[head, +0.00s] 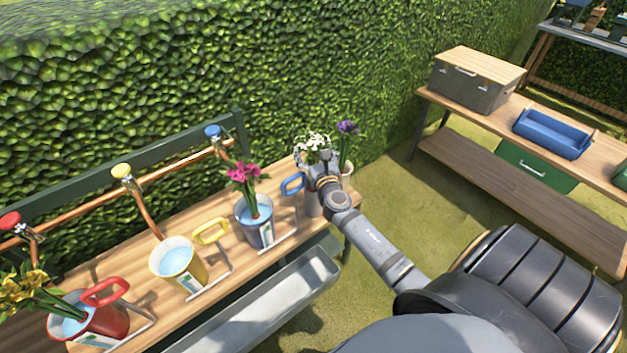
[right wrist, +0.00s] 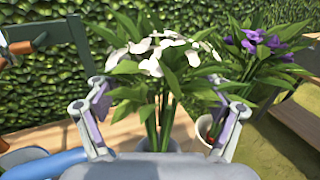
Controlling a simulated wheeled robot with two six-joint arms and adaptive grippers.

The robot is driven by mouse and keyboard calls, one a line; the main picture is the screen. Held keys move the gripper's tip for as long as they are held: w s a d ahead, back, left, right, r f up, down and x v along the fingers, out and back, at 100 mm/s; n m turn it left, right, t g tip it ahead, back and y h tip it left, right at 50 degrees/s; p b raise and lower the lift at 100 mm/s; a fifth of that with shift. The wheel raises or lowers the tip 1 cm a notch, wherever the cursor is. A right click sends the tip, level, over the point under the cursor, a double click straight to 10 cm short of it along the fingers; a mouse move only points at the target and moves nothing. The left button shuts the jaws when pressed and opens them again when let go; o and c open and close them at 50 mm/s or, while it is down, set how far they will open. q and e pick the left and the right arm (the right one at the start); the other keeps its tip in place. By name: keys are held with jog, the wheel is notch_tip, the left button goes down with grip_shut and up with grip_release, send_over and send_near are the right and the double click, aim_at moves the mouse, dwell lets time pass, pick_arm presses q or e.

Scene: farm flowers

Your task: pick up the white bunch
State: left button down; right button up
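The white bunch (head: 313,141) stands at the right end of the wooden bench, its green stems rising from a pale container (head: 312,206) mostly hidden by my arm. In the right wrist view the white bunch (right wrist: 160,50) is straight ahead. My right gripper (head: 318,168) is at the bunch. In the right wrist view its two fingers (right wrist: 165,105) are spread wide, one on each side of the stems, with gaps between. I cannot tell how deep the stems sit between the fingers. My left gripper is not in view.
A purple bunch (head: 347,128) stands close to the right of the white one. A blue bucket (head: 258,232) with pink flowers, a yellow bucket (head: 180,265) and a red bucket (head: 105,318) line the bench. A grey trough (head: 270,295) lies below its front edge.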

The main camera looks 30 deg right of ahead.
grip_shut()
notch_tip(320, 180, up, 14)
jog(key=p, duration=0.6)
jog(key=shift+f+p, duration=0.15)
jog(key=shift+p, duration=0.25)
notch_tip(320, 180, up, 14)
jog(key=p, duration=0.1)
